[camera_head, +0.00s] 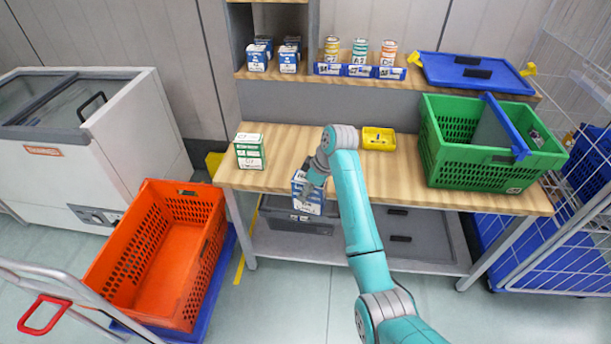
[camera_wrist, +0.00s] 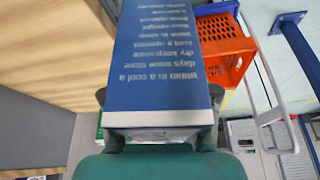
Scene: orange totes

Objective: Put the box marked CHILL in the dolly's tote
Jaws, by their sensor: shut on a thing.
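My gripper (camera_head: 313,184) is shut on a blue-and-white box (camera_head: 307,205), held at the front edge of the wooden table. The wrist view shows the box's blue printed face (camera_wrist: 155,60) between the fingers. A white label shows low on the box in the head view, but its writing is too small to read surely. The orange tote (camera_head: 211,262) stands on a blue dolly (camera_head: 226,275) at the lower left, left of my gripper. The tote looks empty. It also shows in the wrist view (camera_wrist: 228,48).
Blue boxes (camera_head: 273,55) and cans (camera_head: 360,53) stand on the shelf. A white freezer (camera_head: 135,130) stands behind the tote. The dolly's handle (camera_head: 90,295) rises in front.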

